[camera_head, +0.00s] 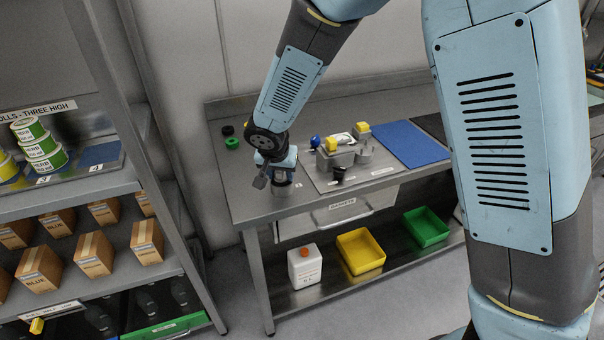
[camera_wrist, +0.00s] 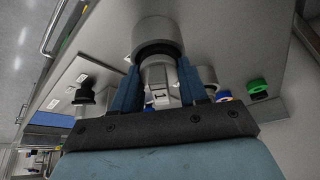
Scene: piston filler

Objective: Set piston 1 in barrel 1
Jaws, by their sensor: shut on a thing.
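My gripper (camera_head: 281,170) is above the left front part of the steel bench. In the wrist view its two blue fingers (camera_wrist: 157,88) are shut on a grey metal piece marked 1, which I take as piston 1 (camera_wrist: 160,75). A black band and a wide grey cylindrical end (camera_wrist: 158,32) show beyond the fingertips. Whether this end is part of the piston or another thing under it, I cannot tell. In the head view a grey metal filler block (camera_head: 340,157) stands on a plate right of my gripper, apart from it. I cannot pick out barrel 1 with certainty.
Yellow pieces (camera_head: 361,127), a blue-topped piece (camera_head: 315,141) and a black fitting (camera_head: 339,173) are around the block. Green (camera_head: 232,143) and black (camera_head: 228,130) rings lie at the back left. A blue mat (camera_head: 411,143) lies right. A shelf rack (camera_head: 160,130) stands left.

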